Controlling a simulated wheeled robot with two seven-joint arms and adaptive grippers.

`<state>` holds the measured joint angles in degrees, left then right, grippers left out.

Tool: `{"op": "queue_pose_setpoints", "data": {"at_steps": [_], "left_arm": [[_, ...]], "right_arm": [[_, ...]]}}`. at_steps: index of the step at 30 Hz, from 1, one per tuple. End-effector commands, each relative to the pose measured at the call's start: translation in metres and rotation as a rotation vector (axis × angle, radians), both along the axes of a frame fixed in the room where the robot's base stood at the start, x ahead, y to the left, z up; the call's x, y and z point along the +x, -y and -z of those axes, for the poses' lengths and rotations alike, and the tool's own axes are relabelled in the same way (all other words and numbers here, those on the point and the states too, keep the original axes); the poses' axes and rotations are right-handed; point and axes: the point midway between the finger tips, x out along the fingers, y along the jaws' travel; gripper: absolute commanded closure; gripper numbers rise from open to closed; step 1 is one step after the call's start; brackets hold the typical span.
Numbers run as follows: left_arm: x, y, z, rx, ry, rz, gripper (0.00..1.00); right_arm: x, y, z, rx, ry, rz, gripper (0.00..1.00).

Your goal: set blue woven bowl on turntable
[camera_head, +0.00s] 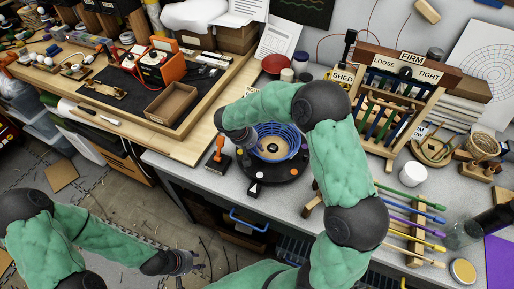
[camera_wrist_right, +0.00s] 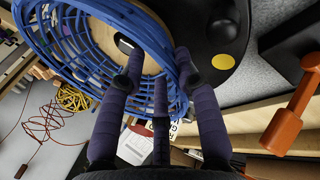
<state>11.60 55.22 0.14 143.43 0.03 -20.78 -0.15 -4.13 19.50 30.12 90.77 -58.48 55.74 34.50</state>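The blue woven bowl (camera_head: 287,141), with a pale round base, is over the black round turntable (camera_head: 284,176) in the head view. Whether it rests fully on the turntable is hard to tell. My right gripper (camera_head: 243,138) is at the bowl's left side. In the right wrist view its dark fingers (camera_wrist_right: 155,75) overlap the wall of the blue bowl (camera_wrist_right: 62,50); whether they pinch it is unclear. The turntable shows behind with a yellow dot (camera_wrist_right: 222,61). My left gripper (camera_head: 187,262) is low at the left, away from the bench, its fingers too small to read.
An orange-handled tool (camera_head: 217,155) stands left of the turntable and also shows in the right wrist view (camera_wrist_right: 290,118). A red bowl (camera_head: 275,64) is behind.

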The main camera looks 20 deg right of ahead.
Motion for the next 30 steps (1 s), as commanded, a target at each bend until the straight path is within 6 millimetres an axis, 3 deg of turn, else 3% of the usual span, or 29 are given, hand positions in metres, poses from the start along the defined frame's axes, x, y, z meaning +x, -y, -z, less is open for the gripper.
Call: {"op": "queue_pose_setpoints", "data": {"at_steps": [1,6,12,18,30], "left_arm": [[0.000,0.000,-0.004,0.000,0.000,0.000,0.60],[0.000,0.000,-0.011,0.000,0.000,0.000,0.60],[0.000,0.000,-0.016,0.000,0.000,0.000,0.60],[0.000,0.000,-0.017,0.000,0.000,0.000,0.60],[0.000,0.000,-0.017,0.000,0.000,0.000,0.60]], "right_arm": [[0.000,-0.005,-0.014,0.000,0.004,-0.002,0.67],[-0.003,-0.020,-0.045,0.001,0.004,-0.003,0.67],[-0.006,-0.032,-0.071,0.000,0.001,-0.002,0.67],[-0.007,-0.037,-0.082,0.000,0.000,-0.001,0.67],[-0.007,-0.038,-0.083,0.000,0.000,-0.001,0.67]]}}
